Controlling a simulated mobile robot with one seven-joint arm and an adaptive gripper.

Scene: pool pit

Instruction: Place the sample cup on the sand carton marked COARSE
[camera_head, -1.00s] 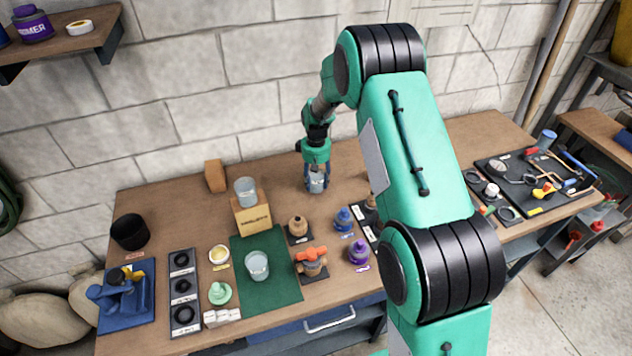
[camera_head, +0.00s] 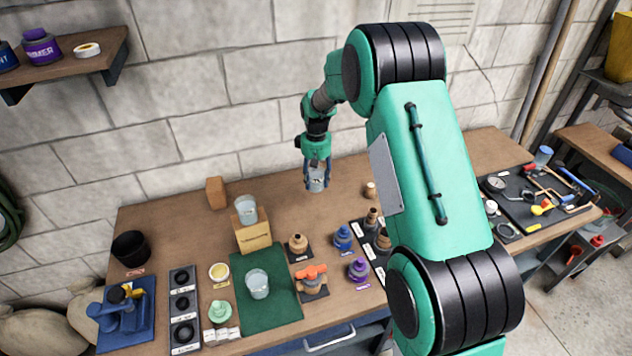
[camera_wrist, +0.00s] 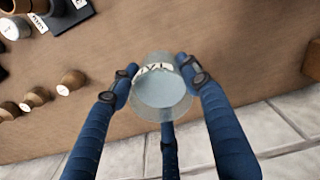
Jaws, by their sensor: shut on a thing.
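My gripper (camera_head: 317,174) is shut on a clear sample cup (camera_head: 317,184) near the back of the workbench. In the wrist view, the blue fingers of my gripper (camera_wrist: 157,84) surround the cup (camera_wrist: 160,99), which has a pale label with dark letters and greyish contents. A tan carton (camera_head: 254,239) stands left of my gripper with another clear cup (camera_head: 246,208) on top. Its front marking is too small to read. A third clear cup (camera_head: 257,285) stands on the green mat (camera_head: 285,300). I cannot make out the word COARSE anywhere.
A plain brown block (camera_head: 215,193) stands near the wall. Several fittings and bottles, including a purple one (camera_head: 358,269), stand in front of my gripper. A black cup (camera_head: 130,248) is at the left. The workbench (camera_head: 175,222) has bare room around the brown block.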

